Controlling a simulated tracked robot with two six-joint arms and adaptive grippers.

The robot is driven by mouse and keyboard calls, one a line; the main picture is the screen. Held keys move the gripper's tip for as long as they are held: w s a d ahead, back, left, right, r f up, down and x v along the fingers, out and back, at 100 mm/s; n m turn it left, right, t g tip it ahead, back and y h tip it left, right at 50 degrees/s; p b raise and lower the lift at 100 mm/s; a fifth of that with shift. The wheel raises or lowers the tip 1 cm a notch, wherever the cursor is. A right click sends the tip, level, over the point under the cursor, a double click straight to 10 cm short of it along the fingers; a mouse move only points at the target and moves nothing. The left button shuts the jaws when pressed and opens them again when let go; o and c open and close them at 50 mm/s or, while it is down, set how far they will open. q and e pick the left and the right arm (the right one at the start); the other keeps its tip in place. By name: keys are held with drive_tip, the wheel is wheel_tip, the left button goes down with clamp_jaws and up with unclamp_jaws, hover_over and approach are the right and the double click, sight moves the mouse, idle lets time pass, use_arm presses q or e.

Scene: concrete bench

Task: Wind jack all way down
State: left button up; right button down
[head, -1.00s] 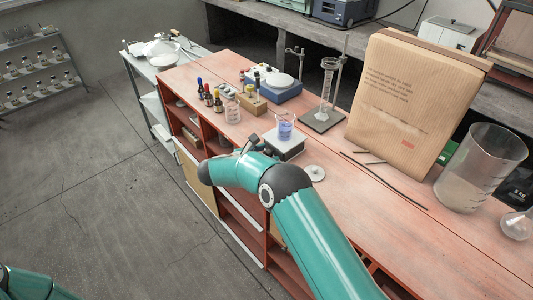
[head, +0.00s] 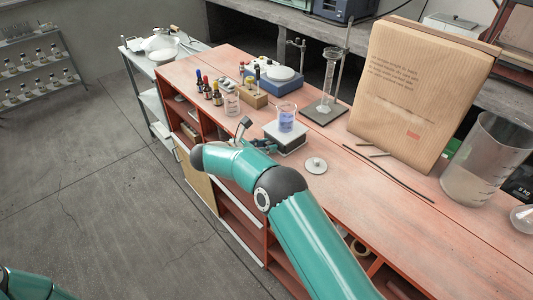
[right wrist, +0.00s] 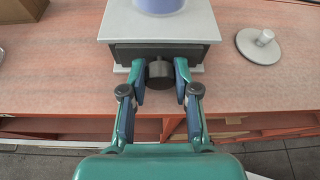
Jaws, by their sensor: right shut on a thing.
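The lab jack (head: 291,146) stands on the red bench with a pale top plate and a dark body, and looks low. A beaker of blue liquid (head: 287,119) stands on its plate; only the beaker's base shows in the right wrist view (right wrist: 160,5). The jack's black knob (right wrist: 160,73) sticks out of its front face. My right gripper (right wrist: 160,78) is shut on the knob, one finger on each side; in the head view the gripper (head: 263,146) is small and partly hidden by my wrist. My left gripper is out of view.
A round pale disc with a small knob (head: 316,165) lies right of the jack.

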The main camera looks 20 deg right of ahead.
drive_tip(key=shift+w+r+n+b, duration=0.15)
drive_tip(key=shift+n+b, duration=0.15)
drive_tip(key=shift+n, duration=0.2)
drive_tip(key=c, duration=0.8)
unclamp_jaws()
drive_tip(key=shift+c, duration=0.2)
drive_tip(key=shift+a, duration=0.1)
drive_tip(key=v, duration=1.1)
drive_tip(key=shift+a, duration=0.45)
